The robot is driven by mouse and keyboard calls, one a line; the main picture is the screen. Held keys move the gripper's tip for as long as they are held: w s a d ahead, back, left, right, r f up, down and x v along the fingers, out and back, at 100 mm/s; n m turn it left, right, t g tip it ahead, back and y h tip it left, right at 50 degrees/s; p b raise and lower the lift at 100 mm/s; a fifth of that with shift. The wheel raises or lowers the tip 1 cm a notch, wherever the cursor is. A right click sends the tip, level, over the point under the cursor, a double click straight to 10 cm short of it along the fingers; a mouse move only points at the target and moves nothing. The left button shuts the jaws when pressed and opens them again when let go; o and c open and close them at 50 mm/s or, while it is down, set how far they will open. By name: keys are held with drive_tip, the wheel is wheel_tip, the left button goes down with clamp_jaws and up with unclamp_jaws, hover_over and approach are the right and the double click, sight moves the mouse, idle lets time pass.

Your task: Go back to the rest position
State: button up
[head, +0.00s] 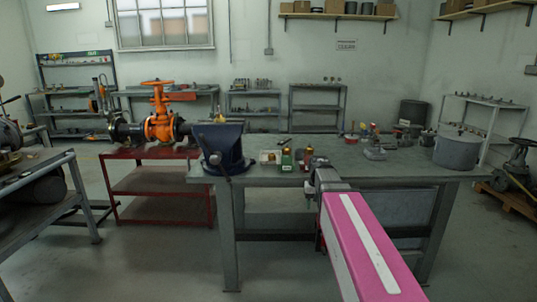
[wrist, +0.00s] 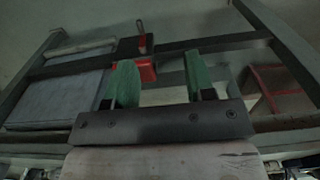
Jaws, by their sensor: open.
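My gripper (wrist: 160,72) shows in the wrist view with its two green fingers spread apart and nothing held between them. In the head view my pink arm reaches from the lower right toward the front edge of the workbench (head: 400,172). The fingers are hidden there behind the arm's end. The orange gate valve (head: 160,128) with its orange handwheel (head: 161,83) is on a red stand (head: 150,184) at the left, well apart from my arm.
A blue vise (head: 222,148) is on the bench's left corner. Small brass and green parts (head: 287,158) are near the arm's end. A grey pot (head: 457,150) stands at the right. A red object (wrist: 146,72) shows beyond my fingers. The floor in front is clear.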

drive_tip(key=s+f, duration=1.4)
drive_tip(key=f, duration=0.4)
drive_tip(key=shift+s, duration=0.1)
idle(0.7)
